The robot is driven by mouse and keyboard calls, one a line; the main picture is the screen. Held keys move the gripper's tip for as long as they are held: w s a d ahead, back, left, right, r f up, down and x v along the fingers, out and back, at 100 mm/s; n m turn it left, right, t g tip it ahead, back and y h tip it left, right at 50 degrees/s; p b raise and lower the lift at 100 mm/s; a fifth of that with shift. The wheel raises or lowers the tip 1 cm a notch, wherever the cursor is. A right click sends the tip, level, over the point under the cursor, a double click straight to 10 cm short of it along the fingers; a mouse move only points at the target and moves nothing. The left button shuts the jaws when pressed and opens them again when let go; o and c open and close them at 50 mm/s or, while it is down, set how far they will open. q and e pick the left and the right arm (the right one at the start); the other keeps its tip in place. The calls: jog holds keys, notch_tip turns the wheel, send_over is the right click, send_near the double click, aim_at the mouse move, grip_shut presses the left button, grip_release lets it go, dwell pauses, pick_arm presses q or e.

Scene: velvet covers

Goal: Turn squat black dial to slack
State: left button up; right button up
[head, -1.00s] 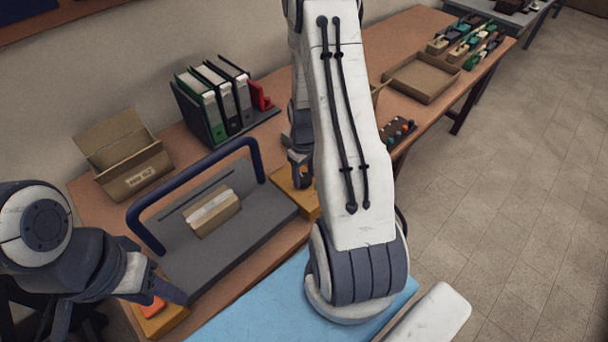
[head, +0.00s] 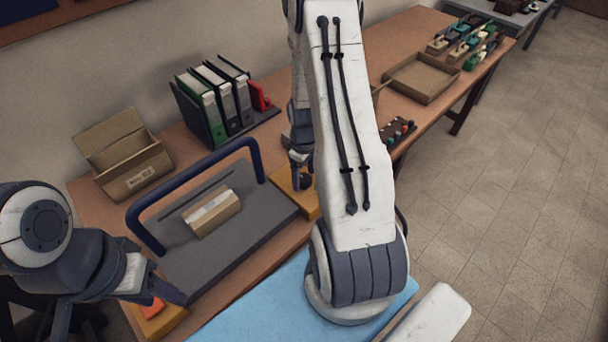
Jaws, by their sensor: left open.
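A squat black dial (head: 306,182) shows in part on a yellow-orange box (head: 283,183) at the right end of a grey machine plate (head: 262,215). My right gripper (head: 299,172) points down at this box, with a finger close beside the dial. Its other side is hidden behind my white arm, so I cannot tell whether it touches the dial or how its jaws stand. The dial's marks cannot be read. My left gripper (head: 125,312) is open at the lower left, by a second yellow-orange box (head: 165,320) with an orange-red top (head: 152,308).
A blue bar (head: 190,180) arches over the plate, where a small cardboard carton (head: 212,213) lies. An open cardboard box (head: 130,165) and binders (head: 218,100) stand behind. A blue mat (head: 255,305) lies in front. My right arm blocks the middle.

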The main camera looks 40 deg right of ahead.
aim_at(303, 178)
dwell(0.3)
notch_tip(303, 178, up, 10)
jog(key=b, duration=0.1)
jog(key=shift+r, duration=0.25)
jog(key=shift+a, duration=0.1)
dwell(0.5)
jog(key=s+a+r+n, duration=0.1)
jog(key=a+r, duration=0.3)
jog(key=a, duration=0.6)
jog(key=s+a+r+n, duration=0.1)
jog(key=a+r, duration=0.2)
jog(key=a, duration=0.6)
jog(key=s+a+r+n+y, duration=0.1)
jog(key=s+a+r, duration=0.2)
jog(key=s+a, duration=0.8)
jog(key=s, duration=0.4)
jog(key=shift+a+r+n, duration=0.35)
jog(key=shift+r+n, duration=0.05)
